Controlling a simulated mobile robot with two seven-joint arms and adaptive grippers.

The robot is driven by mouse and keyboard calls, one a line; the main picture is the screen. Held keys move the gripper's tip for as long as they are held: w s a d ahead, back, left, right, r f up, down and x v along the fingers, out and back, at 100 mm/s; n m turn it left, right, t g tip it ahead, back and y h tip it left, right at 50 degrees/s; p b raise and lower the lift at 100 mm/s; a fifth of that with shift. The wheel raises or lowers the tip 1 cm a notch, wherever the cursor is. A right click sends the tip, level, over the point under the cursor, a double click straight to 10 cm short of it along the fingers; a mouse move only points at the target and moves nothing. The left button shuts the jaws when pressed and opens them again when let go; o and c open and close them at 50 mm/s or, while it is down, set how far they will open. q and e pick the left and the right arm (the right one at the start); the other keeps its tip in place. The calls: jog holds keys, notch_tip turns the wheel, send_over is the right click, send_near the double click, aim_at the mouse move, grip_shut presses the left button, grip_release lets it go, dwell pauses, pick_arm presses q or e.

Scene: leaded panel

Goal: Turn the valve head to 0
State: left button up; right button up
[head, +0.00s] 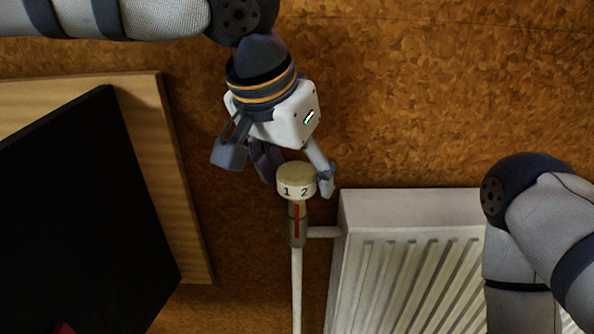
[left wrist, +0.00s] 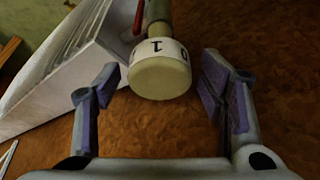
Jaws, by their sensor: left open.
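The cream valve head (head: 296,181) sits on top of a brass valve body with a red mark (head: 297,221) on its front. In the head view the numbers 1 and 2 face me, with the red mark below and between them. In the left wrist view the valve head (left wrist: 160,73) shows a 1 and part of a 0 at its right edge. My left gripper (head: 275,172) is open, just above and around the valve head; in the left wrist view its fingers (left wrist: 160,98) stand on either side, apart from the head. My right gripper is out of view.
A white ribbed radiator (head: 400,270) stands right of the valve, joined by a short pipe. A white pipe (head: 297,290) runs down below the valve. A black panel (head: 80,220) on a wooden board (head: 180,180) is at the left. My right arm is in front of the radiator.

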pick_arm(q)
jog(key=shift+w+f, duration=0.1)
jog(key=shift+f, duration=0.1)
jog(key=c, duration=1.2)
jog(key=shift+o, duration=0.2)
jog(key=shift+n, duration=0.3)
jog(key=n+y, duration=0.1)
jog(key=n, duration=0.2)
jog(key=shift+t, duration=0.4)
jog(key=n+y, duration=0.2)
jog(key=n, duration=0.2)
jog(key=shift+n, duration=0.3)
jog(key=n+y, duration=0.1)
jog(key=n, duration=0.2)
jog(key=shift+n, duration=0.3)
jog(key=shift+n+g+y, duration=0.5)
jog(key=shift+n+y, duration=0.3)
jog(key=shift+n, duration=1)
